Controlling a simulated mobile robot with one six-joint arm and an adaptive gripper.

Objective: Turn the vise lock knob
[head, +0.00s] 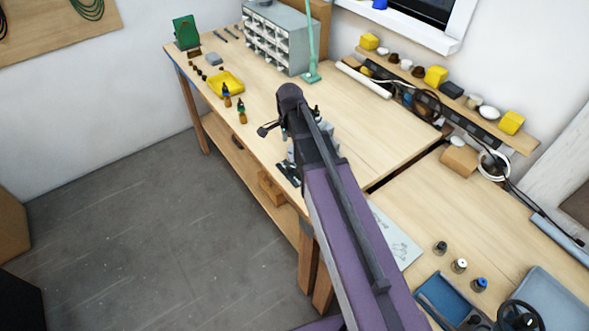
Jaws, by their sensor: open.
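My purple and dark arm (345,225) reaches from the bottom of the head view up over the workbench (385,135). A grey-blue device on a dark base (288,172), which looks like the vise, stands at the bench's front edge. My arm covers most of it. A small dark bar (265,130) sticks out to the left of my arm. I cannot tell whether it belongs to the vise. I cannot make out the lock knob. My gripper's fingertips cannot be picked out, and I cannot see whether they touch the vise.
A yellow tray (228,84) and two small screwdrivers (241,110) lie left of the vise. A drawer cabinet (278,38) and green lamp stand (311,72) are behind. A second bench at right holds a blue tray (428,291) and jars.

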